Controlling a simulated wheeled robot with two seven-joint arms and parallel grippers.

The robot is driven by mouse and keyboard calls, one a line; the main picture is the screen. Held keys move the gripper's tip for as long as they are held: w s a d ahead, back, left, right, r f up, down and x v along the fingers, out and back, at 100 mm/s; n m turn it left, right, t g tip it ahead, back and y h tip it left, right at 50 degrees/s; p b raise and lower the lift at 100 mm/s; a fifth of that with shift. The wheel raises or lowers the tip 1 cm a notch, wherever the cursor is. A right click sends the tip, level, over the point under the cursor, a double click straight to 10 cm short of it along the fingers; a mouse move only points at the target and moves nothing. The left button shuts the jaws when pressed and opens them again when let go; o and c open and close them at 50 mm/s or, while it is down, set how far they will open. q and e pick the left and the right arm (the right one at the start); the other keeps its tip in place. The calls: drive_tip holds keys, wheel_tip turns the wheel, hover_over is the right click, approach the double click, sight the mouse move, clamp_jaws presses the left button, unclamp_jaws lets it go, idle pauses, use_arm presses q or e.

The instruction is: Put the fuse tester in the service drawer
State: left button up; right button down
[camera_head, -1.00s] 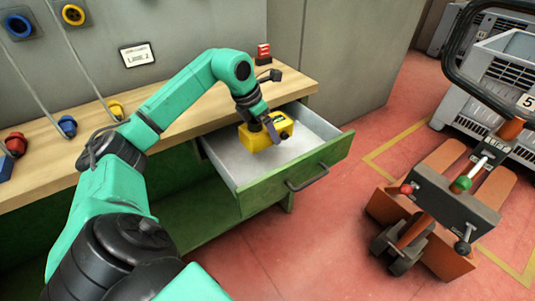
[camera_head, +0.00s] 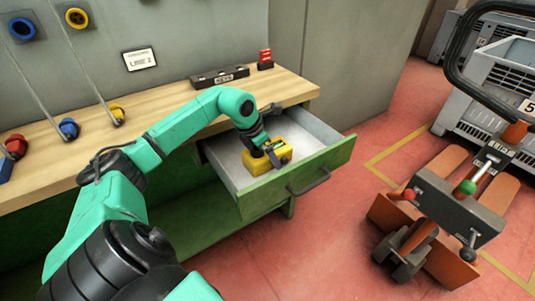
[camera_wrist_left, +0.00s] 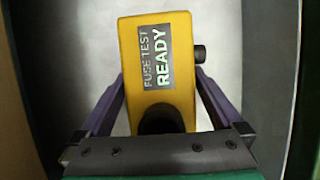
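The yellow fuse tester (camera_head: 257,164) is low inside the open service drawer (camera_head: 258,204), which has a pale floor and a green front. My left gripper (camera_head: 270,153) reaches down into the drawer from above. In the left wrist view, its two purple fingers (camera_wrist_left: 160,78) meet opposite sides of the fuse tester (camera_wrist_left: 158,60), whose label reads "FUSE TEST READY". The tester's underside is hidden, so I cannot tell whether it rests on the drawer floor. My right gripper is out of view.
The wooden bench top (camera_head: 150,115) lies above and behind the drawer, with a black key holder (camera_head: 220,76) and a red block (camera_head: 265,58) on it. Coloured plugs stand at the left. An orange pallet truck (camera_head: 440,215) stands on the red floor at right.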

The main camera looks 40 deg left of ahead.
use_arm(q)
drive_tip(key=shift+r, duration=0.25)
drive_tip(key=b+v, duration=0.1)
drive_tip(key=v, duration=0.6)
drive_tip(key=shift+s+a, duration=0.1)
drive_tip(key=shift+a, duration=0.05)
drive_tip(key=b+v, duration=0.1)
drive_tip(key=v, duration=0.3)
drive_tip(key=shift+r, duration=0.4)
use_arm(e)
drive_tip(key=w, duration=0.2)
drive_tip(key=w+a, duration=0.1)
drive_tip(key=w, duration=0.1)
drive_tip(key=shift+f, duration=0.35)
